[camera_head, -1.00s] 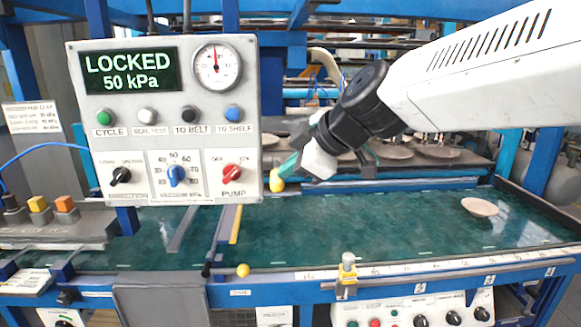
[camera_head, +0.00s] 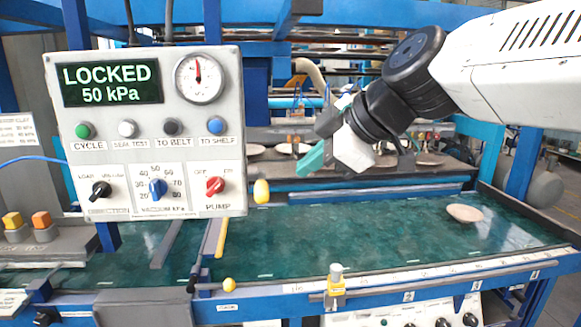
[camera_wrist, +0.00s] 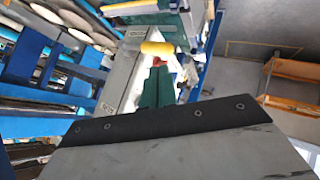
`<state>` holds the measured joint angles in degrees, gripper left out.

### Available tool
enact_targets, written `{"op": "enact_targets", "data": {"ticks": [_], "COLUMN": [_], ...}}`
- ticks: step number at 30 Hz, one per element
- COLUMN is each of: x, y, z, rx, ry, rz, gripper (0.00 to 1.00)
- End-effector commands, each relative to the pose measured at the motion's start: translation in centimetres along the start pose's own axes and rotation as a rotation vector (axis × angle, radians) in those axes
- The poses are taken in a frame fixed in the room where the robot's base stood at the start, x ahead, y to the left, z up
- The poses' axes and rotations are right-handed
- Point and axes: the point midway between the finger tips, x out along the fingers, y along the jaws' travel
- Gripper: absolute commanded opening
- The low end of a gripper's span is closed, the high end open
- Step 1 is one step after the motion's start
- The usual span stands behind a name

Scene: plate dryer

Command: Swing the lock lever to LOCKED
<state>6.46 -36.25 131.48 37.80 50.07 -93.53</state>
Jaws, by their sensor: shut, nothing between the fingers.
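The lock lever's yellow grip (camera_head: 261,191) stands at the lower right edge of the grey control panel (camera_head: 140,215). The panel's display (camera_head: 113,83) reads LOCKED, 50 kPa. My gripper (camera_head: 303,168) has teal fingers, shut and empty, a short way right of the yellow grip and apart from it in the head view. In the wrist view the yellow grip (camera_wrist: 157,48) lies just beyond the teal fingertips (camera_wrist: 158,68). The lever's arm is mostly hidden behind the panel.
The green belt (camera_head: 350,235) below is mostly clear, with one pale plate (camera_head: 464,213) at the right. Plates lie on a rack behind.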

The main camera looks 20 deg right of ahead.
Motion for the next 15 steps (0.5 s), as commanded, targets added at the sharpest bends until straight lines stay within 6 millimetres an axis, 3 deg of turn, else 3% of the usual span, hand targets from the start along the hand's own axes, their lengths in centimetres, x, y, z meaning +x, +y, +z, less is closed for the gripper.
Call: {"op": "enact_targets", "data": {"ticks": [6, 15], "x": [-2.5, -3.1], "y": [-1.2, -1.6], "z": [0.6, 0.7], "rx": [0.001, 0.0], "ry": [0.001, 0.002], "rz": [0.004, 0.002], "gripper": [0.0, 0.0]}}
